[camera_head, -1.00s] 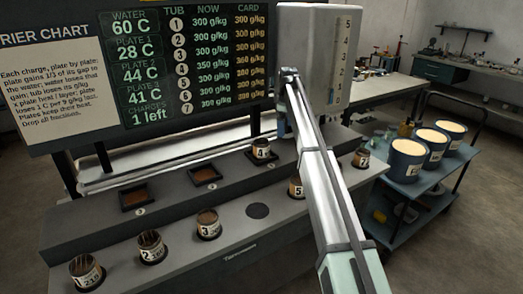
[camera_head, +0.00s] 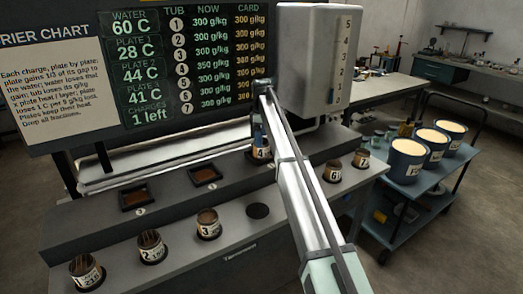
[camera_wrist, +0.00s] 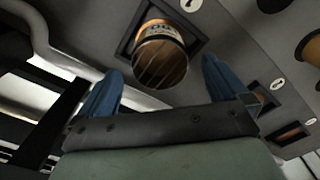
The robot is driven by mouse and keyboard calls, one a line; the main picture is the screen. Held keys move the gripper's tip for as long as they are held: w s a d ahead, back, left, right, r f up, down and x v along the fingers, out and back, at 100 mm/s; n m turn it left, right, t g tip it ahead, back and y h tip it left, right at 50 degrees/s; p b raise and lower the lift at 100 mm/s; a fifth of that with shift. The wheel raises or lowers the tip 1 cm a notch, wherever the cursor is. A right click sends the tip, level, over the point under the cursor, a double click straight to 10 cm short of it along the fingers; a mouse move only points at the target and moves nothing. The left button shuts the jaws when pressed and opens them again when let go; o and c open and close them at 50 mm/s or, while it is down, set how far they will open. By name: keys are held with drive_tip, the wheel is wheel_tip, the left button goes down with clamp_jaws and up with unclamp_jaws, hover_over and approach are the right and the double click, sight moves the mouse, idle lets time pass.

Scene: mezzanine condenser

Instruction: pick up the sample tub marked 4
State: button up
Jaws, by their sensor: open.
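The tub marked 4 (camera_head: 261,152) is a small brown cup with a white label, upright on the raised back step of the bench. It is partly hidden by my arm in the head view. In the wrist view the tub (camera_wrist: 160,58) sits in a square dark recess, with dark streaks showing at its mouth and its label partly seen. My gripper (camera_head: 259,136) is just above it in the head view. In the wrist view my gripper (camera_wrist: 160,72) has its two blue fingers spread and empty, with the tub ahead between their tips. No contact shows.
Tubs 3 (camera_head: 208,224), 2 (camera_head: 152,247) and 1 (camera_head: 86,272) stand along the front ledge, with tubs 6 (camera_head: 333,171) and 7 (camera_head: 361,159) at right. Two brown-filled recesses (camera_head: 205,175) lie left of tub 4. A white tank (camera_head: 312,60) stands close behind right.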

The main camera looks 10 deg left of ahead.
drive_tip(key=shift+f, duration=2.9)
drive_tip(key=c, duration=1.3)
drive_tip(key=shift+c, duration=0.7)
drive_tip(key=shift+r, duration=0.2)
